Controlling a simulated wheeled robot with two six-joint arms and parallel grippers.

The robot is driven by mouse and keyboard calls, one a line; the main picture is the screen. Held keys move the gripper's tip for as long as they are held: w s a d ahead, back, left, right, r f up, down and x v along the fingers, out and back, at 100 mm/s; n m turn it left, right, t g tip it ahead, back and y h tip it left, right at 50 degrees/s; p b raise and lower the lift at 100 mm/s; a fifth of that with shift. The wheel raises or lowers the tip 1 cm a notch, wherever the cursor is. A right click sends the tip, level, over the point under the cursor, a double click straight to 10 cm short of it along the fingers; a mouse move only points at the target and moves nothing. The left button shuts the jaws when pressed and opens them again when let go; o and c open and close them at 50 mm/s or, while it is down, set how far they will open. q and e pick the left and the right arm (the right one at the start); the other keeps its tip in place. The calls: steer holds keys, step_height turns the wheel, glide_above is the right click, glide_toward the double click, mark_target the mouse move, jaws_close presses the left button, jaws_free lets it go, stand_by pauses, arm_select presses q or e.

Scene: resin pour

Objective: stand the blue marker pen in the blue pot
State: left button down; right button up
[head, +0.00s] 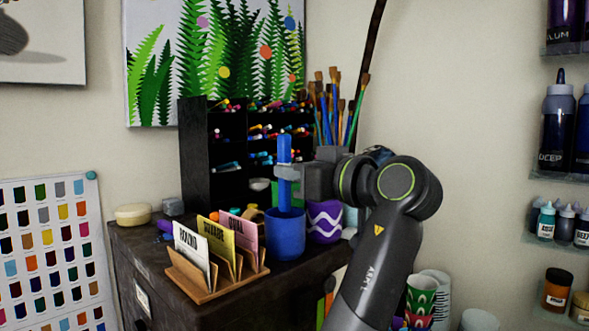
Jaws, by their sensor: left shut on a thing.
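The blue marker pen (285,194) is upright in the head view. My left gripper (287,172) is shut on it around its middle, reaching in from the right. The blue pot (286,240) stands on the dark cabinet top directly below the pen. The pen's lower end meets the pot's mouth in the picture. Whether it is inside the rim or just above it, and whether it touches the bottom, I cannot tell. My right gripper is not in view.
A purple pot with a white zigzag (324,222) stands close right of the blue pot. A wooden card holder (214,290) stands at its front left. Behind are a dark marker rack (195,160) and several paintbrushes (340,100). Stacked cups (421,296) stand lower right.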

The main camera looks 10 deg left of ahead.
mark_target(288, 198)
arm_select(q)
steer(key=shift+f+b, duration=1.6)
steer(key=shift+f, duration=0.7)
steer(key=c, duration=1.3)
jaws_free()
steer(key=shift+d, duration=0.1)
